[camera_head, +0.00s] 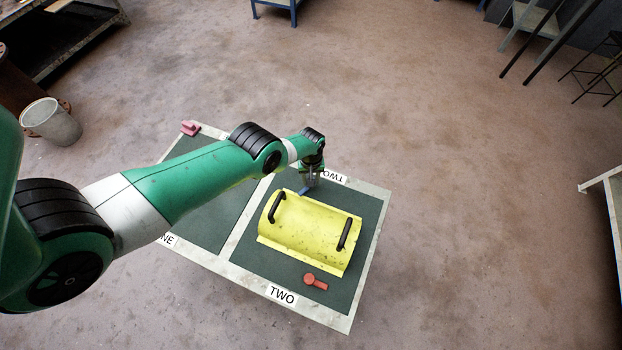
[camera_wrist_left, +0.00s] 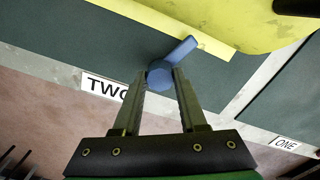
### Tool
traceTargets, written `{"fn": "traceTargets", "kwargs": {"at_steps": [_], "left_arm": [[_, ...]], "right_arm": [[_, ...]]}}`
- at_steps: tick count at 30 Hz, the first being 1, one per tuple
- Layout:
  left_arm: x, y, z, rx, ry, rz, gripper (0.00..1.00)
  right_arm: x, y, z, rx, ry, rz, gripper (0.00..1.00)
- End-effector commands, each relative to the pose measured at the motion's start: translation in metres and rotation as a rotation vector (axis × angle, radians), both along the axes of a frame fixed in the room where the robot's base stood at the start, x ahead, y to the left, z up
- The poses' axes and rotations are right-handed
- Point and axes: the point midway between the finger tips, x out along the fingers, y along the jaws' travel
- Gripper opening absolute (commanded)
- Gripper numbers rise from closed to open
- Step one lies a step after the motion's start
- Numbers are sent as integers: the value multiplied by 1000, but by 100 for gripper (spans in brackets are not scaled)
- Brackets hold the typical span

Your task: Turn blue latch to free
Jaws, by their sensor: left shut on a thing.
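The blue latch (camera_wrist_left: 160,75) shows between my left fingertips in the left wrist view, with its arm (camera_wrist_left: 180,50) pointing up and right toward the edge of the yellow cover (camera_wrist_left: 180,15). In the head view only a small piece of the blue latch (camera_head: 304,190) shows beside my left gripper (camera_head: 311,178). My left gripper (camera_wrist_left: 160,80) is shut on the round part of the latch. The curved yellow cover (camera_head: 305,235) lies on the dark panel marked TWO and has two black handles. My right gripper is in neither view.
A red latch (camera_head: 315,282) lies on the same panel (camera_head: 255,262) near the front edge of the cover. A pink-red piece (camera_head: 190,128) sits at the far left corner. A pale bucket (camera_head: 50,122) stands on the floor at left.

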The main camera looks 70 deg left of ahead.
Motion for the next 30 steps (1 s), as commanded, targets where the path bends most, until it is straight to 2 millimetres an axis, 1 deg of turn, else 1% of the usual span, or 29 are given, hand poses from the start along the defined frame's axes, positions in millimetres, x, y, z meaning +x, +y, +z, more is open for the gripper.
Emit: {"fn": "traceTargets", "kwargs": {"at_steps": [24, 30], "left_arm": [[0, 0, 0, 2, 0, -772, 0], [0, 0, 0, 2, 0, -940, 0]], "right_arm": [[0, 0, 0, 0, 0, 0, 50], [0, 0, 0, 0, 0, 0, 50]]}}
